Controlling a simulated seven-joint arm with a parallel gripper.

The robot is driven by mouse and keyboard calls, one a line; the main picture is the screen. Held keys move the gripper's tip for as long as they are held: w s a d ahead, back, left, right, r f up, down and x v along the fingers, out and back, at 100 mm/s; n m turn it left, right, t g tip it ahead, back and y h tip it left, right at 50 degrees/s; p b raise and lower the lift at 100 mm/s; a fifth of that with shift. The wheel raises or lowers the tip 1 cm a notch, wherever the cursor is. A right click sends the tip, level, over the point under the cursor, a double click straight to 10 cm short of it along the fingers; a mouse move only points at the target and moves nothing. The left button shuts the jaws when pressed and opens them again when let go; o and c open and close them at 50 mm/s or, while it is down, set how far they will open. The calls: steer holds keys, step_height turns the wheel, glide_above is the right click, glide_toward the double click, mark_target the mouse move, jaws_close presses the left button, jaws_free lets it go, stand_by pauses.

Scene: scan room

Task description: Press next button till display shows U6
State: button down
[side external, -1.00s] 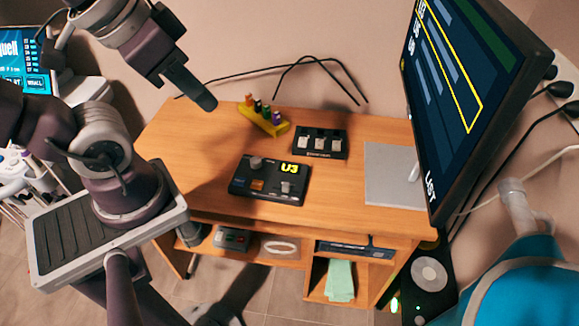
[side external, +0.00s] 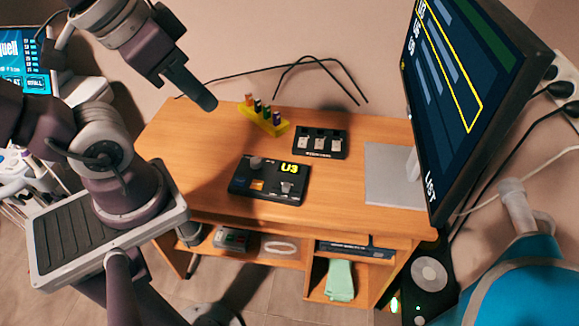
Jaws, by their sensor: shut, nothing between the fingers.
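A black control box (side external: 240,189) lies on the wooden desk. Its small display (side external: 288,169) shows U3 in yellow. A round knob (side external: 256,163), an orange patch (side external: 257,185) and a pale raised part (side external: 287,188) are on its top. I cannot tell which of these is the next button. My gripper (side external: 207,102) is shut and empty. It hangs in the air at the upper left of the box, apart from it.
A yellow rack (side external: 262,123) with several coloured vials and a black tray (side external: 320,143) with pale pieces stand behind the box. A large monitor (side external: 455,100) with a yellow-framed list stands at the right on a grey base (side external: 385,185). The desk's left part (side external: 180,150) is clear.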

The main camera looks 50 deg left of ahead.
stand_by(0.3)
steer(key=n+g+h, duration=0.6)
steer(key=n+h, duration=0.3)
steer(key=n, duration=1.7)
glide_above(238, 178)
step_height(238, 178, down, 22)
steer(key=f, duration=0.1)
steer(key=shift+r, duration=0.25)
steer(key=shift+f, duration=0.1)
steer(key=shift+f, duration=4.3)
steer(key=shift+f, duration=0.1)
steer(key=shift+f, duration=0.3)
